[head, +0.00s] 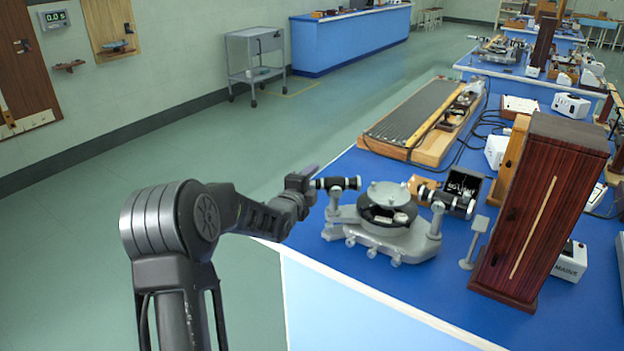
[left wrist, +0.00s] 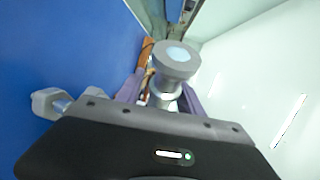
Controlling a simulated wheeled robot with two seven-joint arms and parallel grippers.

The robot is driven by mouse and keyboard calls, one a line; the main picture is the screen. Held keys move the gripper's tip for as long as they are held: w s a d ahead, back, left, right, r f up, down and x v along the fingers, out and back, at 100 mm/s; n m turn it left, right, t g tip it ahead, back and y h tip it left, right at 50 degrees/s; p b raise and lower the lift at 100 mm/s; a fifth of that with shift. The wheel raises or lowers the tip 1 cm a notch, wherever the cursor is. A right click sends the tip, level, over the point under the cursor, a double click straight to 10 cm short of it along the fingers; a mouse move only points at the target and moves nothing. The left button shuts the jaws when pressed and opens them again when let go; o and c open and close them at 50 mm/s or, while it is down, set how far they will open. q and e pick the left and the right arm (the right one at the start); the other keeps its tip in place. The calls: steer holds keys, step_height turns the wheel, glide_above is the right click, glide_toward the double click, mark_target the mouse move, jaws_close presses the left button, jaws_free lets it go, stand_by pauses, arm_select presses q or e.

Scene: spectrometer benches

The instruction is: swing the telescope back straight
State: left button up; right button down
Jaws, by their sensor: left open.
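The spectrometer (head: 385,222) stands near the front left corner of the blue bench, with a round table in its middle. Its short dark telescope tube (head: 337,183) points out to the left, over the bench edge. A second dark tube (head: 447,196) is on its right side. My left gripper (head: 309,173) is open at the telescope's outer end. In the left wrist view, a grey round end with a pale blue face (left wrist: 175,58) stands between the purple fingers (left wrist: 160,92). Whether they touch it is unclear. My right gripper is not in view.
A tall dark red wooden box (head: 540,210) and a small grey stand (head: 475,242) are right of the spectrometer. A long wooden-framed board (head: 420,120) lies behind it. The bench's front strip and the floor to the left are clear.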

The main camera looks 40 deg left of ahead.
arm_select(q)
jaws_close()
stand_by(0.4)
stand_by(1.0)
